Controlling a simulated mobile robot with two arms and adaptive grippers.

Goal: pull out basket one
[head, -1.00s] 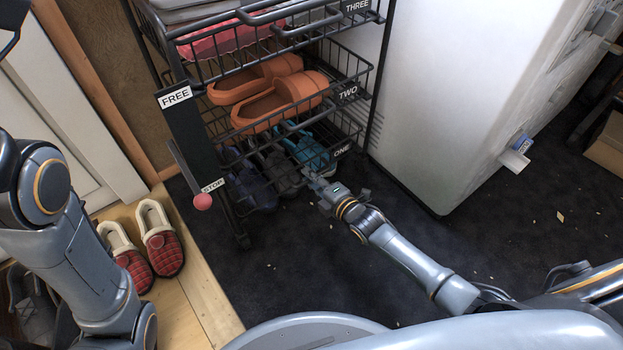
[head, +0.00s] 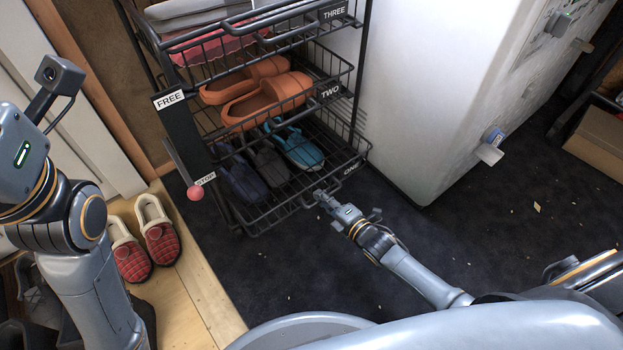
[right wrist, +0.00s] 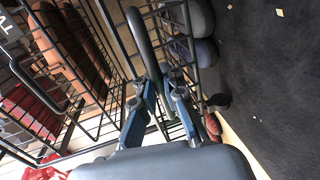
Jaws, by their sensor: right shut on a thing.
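Basket one (head: 262,222) is the bottom black wire basket of the rack and carries the label ONE. It sticks out in front of basket two above it and holds dark shoes (head: 243,180) and a blue pair (head: 297,148). My right gripper (head: 322,196) is at its front edge, shut on its handle. In the right wrist view the fingers of my right gripper (right wrist: 165,74) close on the dark curved handle (right wrist: 143,38). My left arm stands at the left of the head view; its fingers are outside the picture.
Basket two (head: 330,91) above holds orange slippers (head: 266,98). A red lever (head: 194,192) at the rack's left side points to STOP. A white appliance (head: 440,100) stands close on the right. Red slippers (head: 160,243) lie on the wooden ledge. The dark carpet in front is mostly clear.

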